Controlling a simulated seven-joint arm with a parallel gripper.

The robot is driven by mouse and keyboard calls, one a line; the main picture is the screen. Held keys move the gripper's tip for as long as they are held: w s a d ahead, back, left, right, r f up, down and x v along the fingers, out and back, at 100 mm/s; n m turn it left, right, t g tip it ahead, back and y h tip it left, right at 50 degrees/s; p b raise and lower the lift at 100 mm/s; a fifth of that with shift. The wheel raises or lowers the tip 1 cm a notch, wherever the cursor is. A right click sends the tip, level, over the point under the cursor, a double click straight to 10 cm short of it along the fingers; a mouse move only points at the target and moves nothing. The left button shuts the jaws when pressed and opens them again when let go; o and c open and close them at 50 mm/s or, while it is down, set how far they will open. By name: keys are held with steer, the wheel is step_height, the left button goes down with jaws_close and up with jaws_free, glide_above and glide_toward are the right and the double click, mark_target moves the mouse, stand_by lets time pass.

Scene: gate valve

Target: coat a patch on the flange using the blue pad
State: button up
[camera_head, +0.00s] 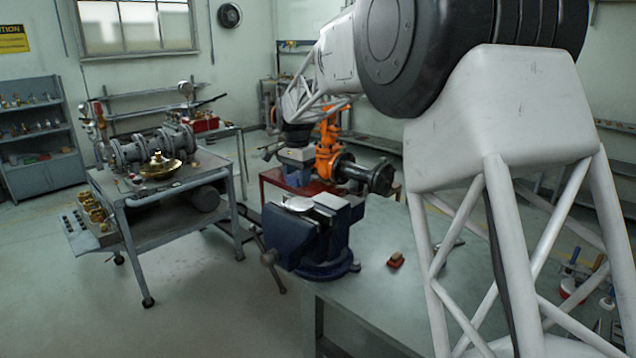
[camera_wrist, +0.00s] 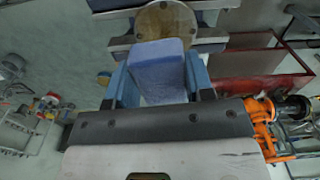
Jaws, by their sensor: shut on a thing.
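The blue pad (camera_wrist: 157,70) is a block in the wrist view, held between the two blue fingers of my gripper (camera_wrist: 159,76). The fingers are shut on its sides. A round, brownish flange (camera_wrist: 167,22) with bolt holes lies just beyond the pad's far edge, partly cut off by the frame. I cannot tell whether pad and flange touch. In the head view, a pale disc (camera_head: 298,203) rests on top of the dark blue vise (camera_head: 310,238).
A small red-brown block (camera_head: 396,260) lies on the bench (camera_head: 375,300). A cart (camera_head: 165,215) with pipework stands left. Bench space right of the vise is mostly clear.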

mark_target(291, 207)
steer(key=shift+s+a+r+m, duration=0.15)
steer(key=shift+a+r+m, duration=0.1)
steer(key=shift+a, duration=0.35)
steer(key=shift+s+a+r+m, duration=0.15)
steer(key=shift+a+r+m, duration=0.1)
steer(key=shift+a, duration=0.3)
steer(key=shift+f, duration=3)
steer(key=shift+w+a+f, duration=0.15)
steer(key=shift+f, duration=0.35)
steer(key=shift+w+a+f, duration=0.15)
steer(key=shift+f, duration=0.35)
steer(key=shift+w+a, duration=1.2)
steer(key=shift+s+d, duration=1.55)
steer(key=shift+r, duration=4)
